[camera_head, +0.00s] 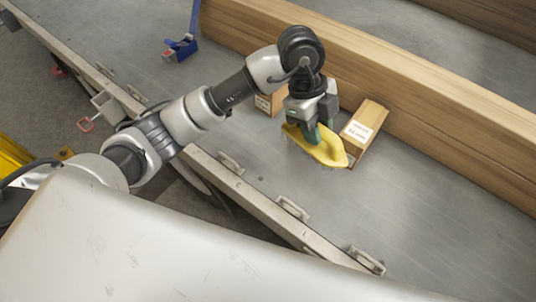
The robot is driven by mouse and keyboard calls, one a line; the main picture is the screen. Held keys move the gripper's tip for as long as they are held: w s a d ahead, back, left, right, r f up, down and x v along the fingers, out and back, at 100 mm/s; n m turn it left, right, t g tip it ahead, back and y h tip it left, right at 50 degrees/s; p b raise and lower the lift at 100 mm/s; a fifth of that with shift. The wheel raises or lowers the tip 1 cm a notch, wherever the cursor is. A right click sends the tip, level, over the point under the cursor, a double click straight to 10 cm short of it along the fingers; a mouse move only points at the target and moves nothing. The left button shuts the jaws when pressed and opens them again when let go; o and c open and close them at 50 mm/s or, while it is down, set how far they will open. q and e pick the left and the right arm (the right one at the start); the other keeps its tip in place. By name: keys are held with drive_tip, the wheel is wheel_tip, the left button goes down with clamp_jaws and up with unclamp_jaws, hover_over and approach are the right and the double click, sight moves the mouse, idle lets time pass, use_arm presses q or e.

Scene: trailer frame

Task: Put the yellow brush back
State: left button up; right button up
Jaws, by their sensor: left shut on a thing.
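The yellow brush (328,152) is an elongated yellow block with bristles just showing along its lower edge. My left gripper (312,133) points down and is shut on the brush from above. The brush is over the grey trailer bed, in front of the wooden beam; I cannot tell whether it touches the bed. A cardboard box (367,124) with a white label is just to the right of the brush. My right gripper is not in view.
Another small cardboard box (264,103) is behind my left gripper, partly hidden. A long wooden beam (430,108) runs behind the boxes. A blue clamp-like tool (181,47) is at the upper left. The metal bed (430,215) is clear at the right.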

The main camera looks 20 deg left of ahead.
use_arm(q)
drive_tip(key=shift+n, duration=0.4)
drive_tip(key=shift+a+f, duration=0.25)
drive_tip(key=shift+a, duration=0.05)
drive_tip(key=shift+w+a+f, duration=0.35)
drive_tip(key=shift+a+f, duration=1.4)
drive_tip(key=shift+a, duration=0.05)
drive_tip(key=shift+w+a+f, duration=0.4)
drive_tip(key=shift+a+f, duration=1.4)
drive_tip(key=shift+w+a+f, duration=0.35)
drive_tip(key=shift+a+f, duration=1.4)
drive_tip(key=shift+a, duration=0.05)
drive_tip(key=o, duration=1)
drive_tip(key=shift+c, duration=0.2)
drive_tip(key=v, duration=1.2)
drive_tip(key=shift+s, duration=0.25)
